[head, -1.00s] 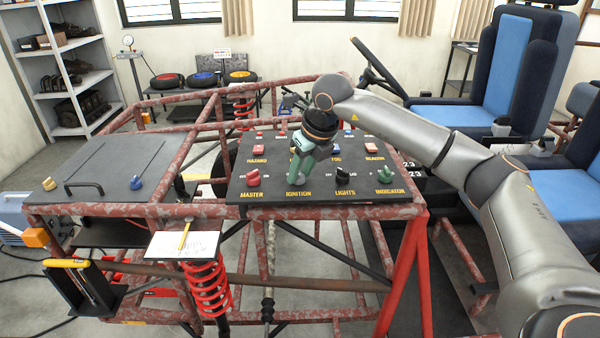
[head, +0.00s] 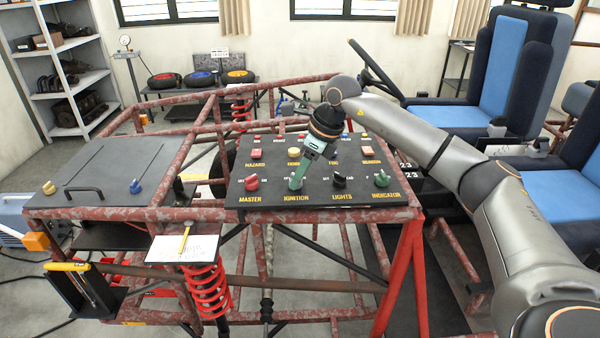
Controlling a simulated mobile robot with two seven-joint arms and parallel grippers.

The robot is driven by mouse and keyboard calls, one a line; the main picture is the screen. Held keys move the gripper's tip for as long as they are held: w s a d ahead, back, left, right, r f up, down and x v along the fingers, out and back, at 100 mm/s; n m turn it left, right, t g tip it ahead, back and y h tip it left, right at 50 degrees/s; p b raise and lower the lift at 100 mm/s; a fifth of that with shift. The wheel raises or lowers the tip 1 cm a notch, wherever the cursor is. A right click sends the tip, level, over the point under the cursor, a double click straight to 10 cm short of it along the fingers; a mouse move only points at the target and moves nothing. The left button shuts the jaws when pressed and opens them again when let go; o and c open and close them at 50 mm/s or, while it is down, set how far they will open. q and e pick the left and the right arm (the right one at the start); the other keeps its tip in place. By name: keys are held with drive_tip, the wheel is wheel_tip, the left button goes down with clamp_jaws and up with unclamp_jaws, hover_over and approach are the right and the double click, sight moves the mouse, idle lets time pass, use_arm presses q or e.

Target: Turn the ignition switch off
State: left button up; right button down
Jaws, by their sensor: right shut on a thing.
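The ignition switch (head: 295,184) is a small grey-green knob above the IGNITION label on the black sloped panel (head: 222,198). My right gripper (head: 297,178) comes down on it from above, tilted, and is shut on the knob. The fingers cover most of the knob and its markings, so its exact position is hard to read. My left gripper is out of view.
The red master knob (head: 251,182) is to the left, the black lights knob (head: 339,179) and green indicator knob (head: 382,178) to the right. Push buttons, including the yellow horn button (head: 294,152), sit behind. Red frame tubes surround the panel.

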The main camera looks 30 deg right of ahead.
idle(0.3)
drive_tip(key=c, duration=0.5)
unclamp_jaws()
drive_tip(key=b+v, duration=0.1)
drive_tip(key=v, duration=1.1)
drive_tip(key=shift+r, duration=0.3)
